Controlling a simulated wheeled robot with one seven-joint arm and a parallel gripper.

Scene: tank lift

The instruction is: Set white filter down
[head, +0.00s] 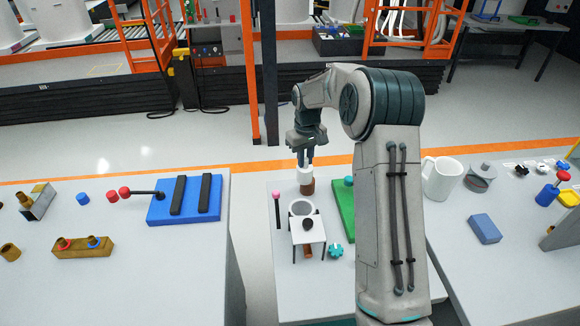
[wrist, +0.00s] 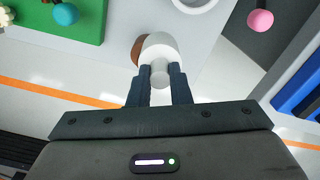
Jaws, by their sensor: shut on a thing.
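My gripper (head: 306,160) points down over the far edge of the middle table. It is shut on the white filter (head: 305,174), a short white cylinder with a narrower knob that sits between the two fingers. In the wrist view the white filter (wrist: 160,47) shows just past the fingertips (wrist: 163,75). A brown cylinder (head: 307,187) shows directly below the filter in the head view, and partly behind it at its left in the wrist view (wrist: 137,50). I cannot tell whether the filter touches the brown cylinder.
A white mug (head: 442,178) stands to the right.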

